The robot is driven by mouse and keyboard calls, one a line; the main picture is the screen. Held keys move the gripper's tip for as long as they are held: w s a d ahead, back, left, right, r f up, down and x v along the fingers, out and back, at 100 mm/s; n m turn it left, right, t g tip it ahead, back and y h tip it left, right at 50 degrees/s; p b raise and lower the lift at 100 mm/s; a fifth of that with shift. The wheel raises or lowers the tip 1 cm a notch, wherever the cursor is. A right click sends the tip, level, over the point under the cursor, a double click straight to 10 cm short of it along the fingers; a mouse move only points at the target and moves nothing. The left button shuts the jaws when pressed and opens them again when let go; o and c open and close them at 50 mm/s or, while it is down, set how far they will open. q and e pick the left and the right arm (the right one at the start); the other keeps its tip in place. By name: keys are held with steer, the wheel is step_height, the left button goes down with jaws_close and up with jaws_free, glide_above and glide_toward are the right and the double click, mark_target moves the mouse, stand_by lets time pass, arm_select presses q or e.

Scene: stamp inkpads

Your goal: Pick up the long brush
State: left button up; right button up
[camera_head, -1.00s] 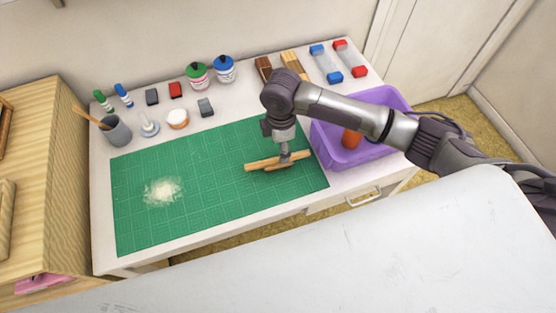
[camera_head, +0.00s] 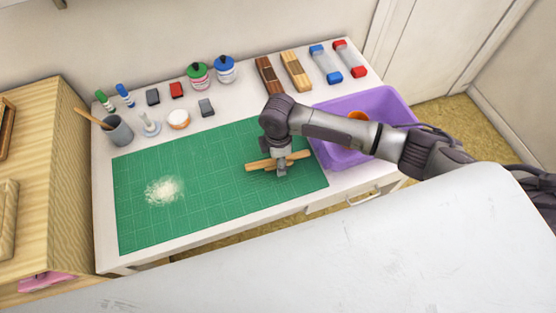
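A long wooden brush-like piece (camera_head: 257,165) lies across the right part of the green cutting mat (camera_head: 215,215). My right gripper (camera_head: 282,171) is right over its middle, fingers pointing down, and hides part of it. Its fingers overlap the wood, but whether they are open or closed on it cannot be told. A thin wooden handle (camera_head: 86,113) leans out of a grey cup (camera_head: 118,132) at the table's left side. My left gripper is not in view.
A pale powdery patch (camera_head: 164,190) lies on the mat's left. A purple bin (camera_head: 341,158) with an orange item (camera_head: 358,115) stands at the right. Bottles, small ink blocks, wooden blocks (camera_head: 296,70) and capped clear blocks line the back. The mat's middle is clear.

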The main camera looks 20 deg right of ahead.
steer(key=shift+f, duration=0.2)
stand_by(0.3)
jaws_close()
